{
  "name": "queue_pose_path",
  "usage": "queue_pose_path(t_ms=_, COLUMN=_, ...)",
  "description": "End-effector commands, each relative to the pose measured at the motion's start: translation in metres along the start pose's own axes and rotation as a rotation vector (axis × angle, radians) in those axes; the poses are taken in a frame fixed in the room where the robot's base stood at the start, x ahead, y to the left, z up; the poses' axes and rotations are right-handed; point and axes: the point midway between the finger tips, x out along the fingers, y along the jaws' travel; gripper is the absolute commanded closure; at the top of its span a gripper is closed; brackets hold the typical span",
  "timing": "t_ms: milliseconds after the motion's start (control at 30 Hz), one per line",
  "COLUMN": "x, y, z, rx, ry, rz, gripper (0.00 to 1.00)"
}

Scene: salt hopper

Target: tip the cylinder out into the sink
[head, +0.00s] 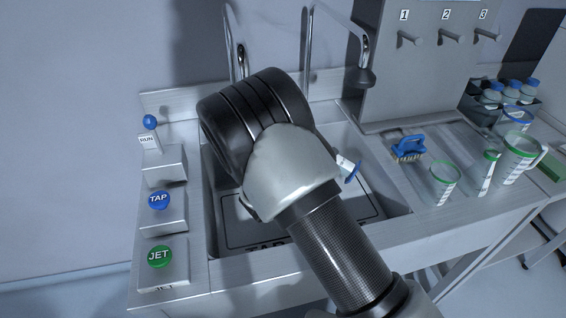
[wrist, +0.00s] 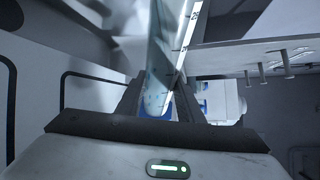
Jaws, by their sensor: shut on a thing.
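My gripper (wrist: 158,98) is shut on a clear measuring cylinder (wrist: 164,62) with a printed scale, seen between its fingers in the wrist view. A blue part of the cylinder shows low between the fingers. In the head view my gripper is hidden behind my own arm. Only a small part of the cylinder (head: 347,165), with a white label and a blue ring, sticks out right of my arm, tilted, over the sink (head: 395,208). I cannot tell whether liquid is in it or running out. My arm hides much of the basin.
Two curved taps (head: 365,55) stand behind the sink. On the right counter are a blue brush (head: 409,148), a green-rimmed beaker (head: 444,180), a green-rimmed jug (head: 520,157) and a bottle rack (head: 506,97).

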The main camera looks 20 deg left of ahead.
Motion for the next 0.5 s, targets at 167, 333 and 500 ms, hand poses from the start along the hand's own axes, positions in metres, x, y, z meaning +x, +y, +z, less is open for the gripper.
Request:
queue_pose_path(t_ms=167, x=0.0006, y=0.0009, z=-0.0004, rx=-0.015, ry=0.001, rz=-0.008, gripper=1.00)
queue_pose_path(t_ms=333, x=0.0010, y=0.0022, z=-0.0010, rx=-0.028, ry=0.002, rz=-0.014, gripper=1.00)
queue_pose_path(t_ms=500, x=0.0009, y=0.0031, z=-0.0003, rx=-0.043, ry=0.002, rz=-0.019, gripper=1.00)
